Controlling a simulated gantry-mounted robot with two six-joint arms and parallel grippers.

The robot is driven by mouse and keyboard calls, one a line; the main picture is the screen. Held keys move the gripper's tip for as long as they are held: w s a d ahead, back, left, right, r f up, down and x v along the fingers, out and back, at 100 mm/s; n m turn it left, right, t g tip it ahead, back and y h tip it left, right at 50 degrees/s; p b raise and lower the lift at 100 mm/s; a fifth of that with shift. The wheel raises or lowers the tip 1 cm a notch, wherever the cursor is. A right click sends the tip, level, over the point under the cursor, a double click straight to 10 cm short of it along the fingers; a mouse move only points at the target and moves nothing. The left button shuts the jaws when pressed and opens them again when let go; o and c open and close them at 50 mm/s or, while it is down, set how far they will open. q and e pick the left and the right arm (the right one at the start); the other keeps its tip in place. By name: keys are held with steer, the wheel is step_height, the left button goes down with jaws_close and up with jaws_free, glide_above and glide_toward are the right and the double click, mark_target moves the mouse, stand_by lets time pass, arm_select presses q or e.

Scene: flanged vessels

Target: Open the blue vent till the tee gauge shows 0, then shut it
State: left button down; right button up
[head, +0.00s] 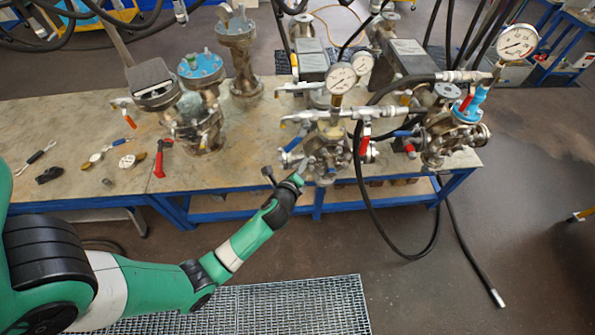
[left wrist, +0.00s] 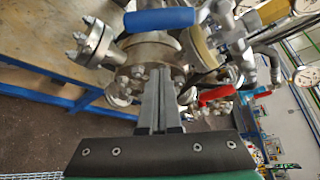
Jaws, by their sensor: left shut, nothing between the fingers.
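A blue lever handle (left wrist: 160,20) lies across the top of the left wrist view, on a flanged metal vessel (left wrist: 150,50). A blue handle also shows in the head view (head: 296,138), on the vessel (head: 327,155) at the bench's front edge. A round white gauge (head: 341,78) stands above that vessel; its reading is too small to tell. I cannot tell which gauge is the tee gauge. My left gripper (head: 299,180) is just in front of this vessel. In the left wrist view its fingers (left wrist: 155,72) are shut and empty, below the blue handle and apart from it.
A red handle (head: 364,138) and hoses (head: 360,200) are right of the vessel. Another vessel (head: 455,135) with a large gauge (head: 517,41) stands farther right. Loose tools, including a red-handled one (head: 160,160), lie on the bench's left (head: 60,120). Floor in front is clear beside a grating (head: 290,305).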

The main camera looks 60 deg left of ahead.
mark_target(297, 139)
arm_select(q)
steer(key=a+p, duration=0.1)
steer(key=a, duration=0.1)
steer(key=a+r+p, duration=0.1)
steer(key=a, duration=0.1)
steer(key=shift+s+a+r, duration=0.1)
steer(key=shift+s+r, duration=0.05)
arm_select(e)
steer(key=shift+r, duration=0.95)
